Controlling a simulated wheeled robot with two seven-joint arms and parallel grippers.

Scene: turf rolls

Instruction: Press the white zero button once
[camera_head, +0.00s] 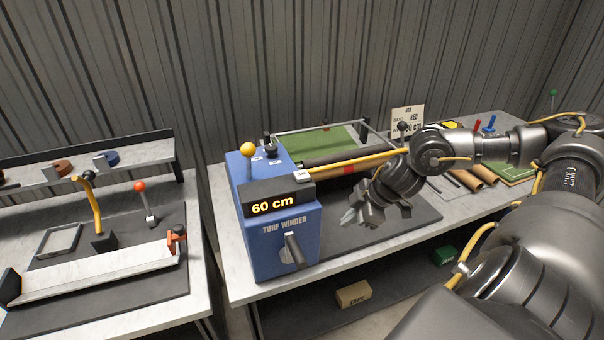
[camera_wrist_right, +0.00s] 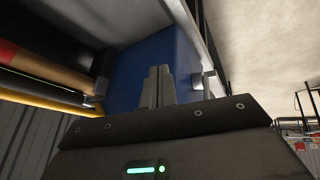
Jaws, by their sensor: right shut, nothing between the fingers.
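The white zero button (camera_head: 303,176) sits at the top right edge of the blue turf winder (camera_head: 277,245), beside its display, which reads 60 cm. My right gripper (camera_head: 350,217) is shut and empty, in front of and to the right of the winder, lower than the button and apart from it. In the right wrist view my shut fingers (camera_wrist_right: 157,85) point at the winder's blue side (camera_wrist_right: 130,72). The button cannot be made out in that view. My left gripper is not in view.
The winder has a yellow-knobbed lever (camera_head: 248,150) on top and a dark crank handle (camera_head: 294,250) in front. A yellow bar and dark roller run right from it, near my wrist. A sign (camera_head: 407,118) stands behind. Another bench (camera_head: 110,270) is at left.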

